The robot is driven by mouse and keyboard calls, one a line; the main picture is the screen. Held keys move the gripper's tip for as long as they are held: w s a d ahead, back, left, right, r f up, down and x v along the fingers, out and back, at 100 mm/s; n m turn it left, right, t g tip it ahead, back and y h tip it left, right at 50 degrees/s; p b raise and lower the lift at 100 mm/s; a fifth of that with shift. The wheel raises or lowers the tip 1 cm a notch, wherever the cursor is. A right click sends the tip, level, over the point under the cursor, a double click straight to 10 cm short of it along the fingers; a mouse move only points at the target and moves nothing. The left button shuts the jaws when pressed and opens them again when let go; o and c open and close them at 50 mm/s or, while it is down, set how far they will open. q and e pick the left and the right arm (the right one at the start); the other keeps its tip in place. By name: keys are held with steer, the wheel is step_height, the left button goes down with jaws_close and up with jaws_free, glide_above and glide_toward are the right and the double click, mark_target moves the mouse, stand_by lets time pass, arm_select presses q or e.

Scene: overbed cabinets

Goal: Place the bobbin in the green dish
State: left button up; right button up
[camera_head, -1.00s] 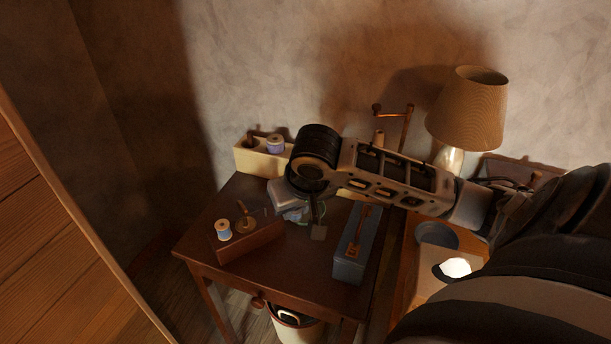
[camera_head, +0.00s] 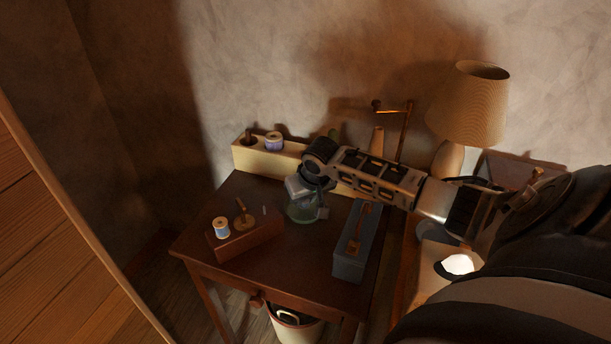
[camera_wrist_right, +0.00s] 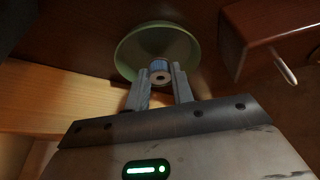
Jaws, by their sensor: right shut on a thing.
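My right gripper (camera_head: 318,208) is over the green dish (camera_head: 294,217) on the dark wooden table, covering part of it in the head view. In the right wrist view, the gripper (camera_wrist_right: 160,82) is shut on a bobbin (camera_wrist_right: 160,68) with blue thread and a pale end with a dark hole. The bobbin shows against the inside of the round green dish (camera_wrist_right: 127,50). I cannot tell whether it touches the dish. The held bobbin is not clear in the head view. My left gripper is not in view.
A reddish-brown block (camera_head: 252,240) at the left holds a blue-and-white spool (camera_head: 221,226) and pegs. A cream box (camera_head: 262,161) with a purple spool (camera_head: 274,141) stands behind. A blue-grey box (camera_head: 350,266) is right of the dish. A lamp (camera_head: 468,105) stands further right.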

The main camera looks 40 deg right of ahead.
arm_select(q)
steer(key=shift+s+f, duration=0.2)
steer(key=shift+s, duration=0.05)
arm_select(e)
steer(key=shift+f, duration=0.6)
steer(key=o, duration=0.9)
steer(key=shift+f, duration=0.1)
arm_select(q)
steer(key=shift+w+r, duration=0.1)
arm_select(e)
steer(key=shift+o, duration=0.2)
arm_select(q)
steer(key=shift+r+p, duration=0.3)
steer(key=shift+p, duration=0.4)
arm_select(e)
steer(key=v, duration=1.2)
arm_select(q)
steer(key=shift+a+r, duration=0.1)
